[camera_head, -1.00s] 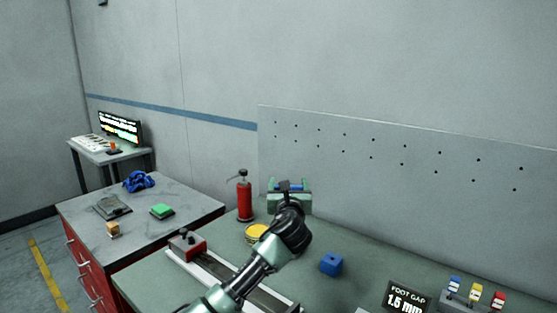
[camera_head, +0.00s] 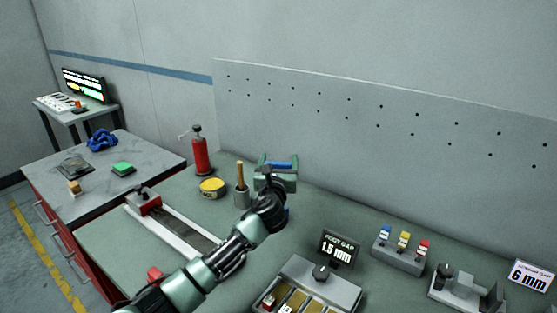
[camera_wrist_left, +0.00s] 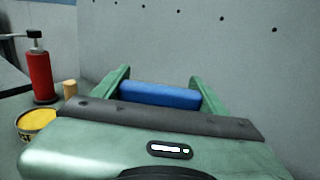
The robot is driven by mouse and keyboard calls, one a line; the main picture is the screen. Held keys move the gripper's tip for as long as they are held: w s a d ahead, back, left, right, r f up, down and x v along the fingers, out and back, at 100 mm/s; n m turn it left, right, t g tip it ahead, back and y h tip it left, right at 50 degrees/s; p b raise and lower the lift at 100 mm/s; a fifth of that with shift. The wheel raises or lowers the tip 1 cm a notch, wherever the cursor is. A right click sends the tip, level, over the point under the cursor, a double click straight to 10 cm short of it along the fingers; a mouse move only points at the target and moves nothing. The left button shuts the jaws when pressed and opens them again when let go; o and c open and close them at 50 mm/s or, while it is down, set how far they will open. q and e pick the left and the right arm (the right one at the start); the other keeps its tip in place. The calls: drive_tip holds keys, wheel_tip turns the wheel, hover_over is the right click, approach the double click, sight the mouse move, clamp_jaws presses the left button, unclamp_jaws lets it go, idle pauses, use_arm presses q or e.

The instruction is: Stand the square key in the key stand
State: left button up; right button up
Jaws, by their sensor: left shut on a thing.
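My left gripper (camera_head: 276,167) is raised over the middle of the green bench. Its green fingers are shut on a blue bar, which I take to be the square key (camera_head: 281,165). In the left wrist view the key (camera_wrist_left: 158,94) lies crosswise between the two fingers, with its lower edge behind the dark strip of the gripper. A grey block (camera_head: 398,262) with blue, yellow and red labelled pieces stands to the right of the gripper. I cannot tell for sure which thing is the key stand. My right gripper is not in view.
A red pump bottle (camera_head: 199,152), a yellow tin (camera_head: 211,188) and a cup with a wooden handle (camera_head: 240,180) stand left of the gripper. A "1.5 mm" sign (camera_head: 339,249) and a grey fixture (camera_head: 465,288) are at the right. A pegboard (camera_head: 380,120) closes off the back.

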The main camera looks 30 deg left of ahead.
use_arm(q)
wheel_tip(320, 180, down, 6)
drive_tip(key=b, duration=0.4)
drive_tip(key=shift+r, duration=0.15)
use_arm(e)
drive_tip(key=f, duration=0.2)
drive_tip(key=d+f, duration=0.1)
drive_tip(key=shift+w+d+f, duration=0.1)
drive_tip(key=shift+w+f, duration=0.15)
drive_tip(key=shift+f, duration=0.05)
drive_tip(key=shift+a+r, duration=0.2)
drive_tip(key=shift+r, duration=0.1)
use_arm(q)
drive_tip(key=shift+p, duration=0.75)
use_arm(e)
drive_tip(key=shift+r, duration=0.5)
use_arm(q)
drive_tip(key=shift+f+b, duration=1.7)
drive_tip(key=shift+f, duration=0.7)
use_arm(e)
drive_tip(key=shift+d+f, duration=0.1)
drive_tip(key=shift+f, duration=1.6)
use_arm(q)
drive_tip(key=o, duration=1.5)
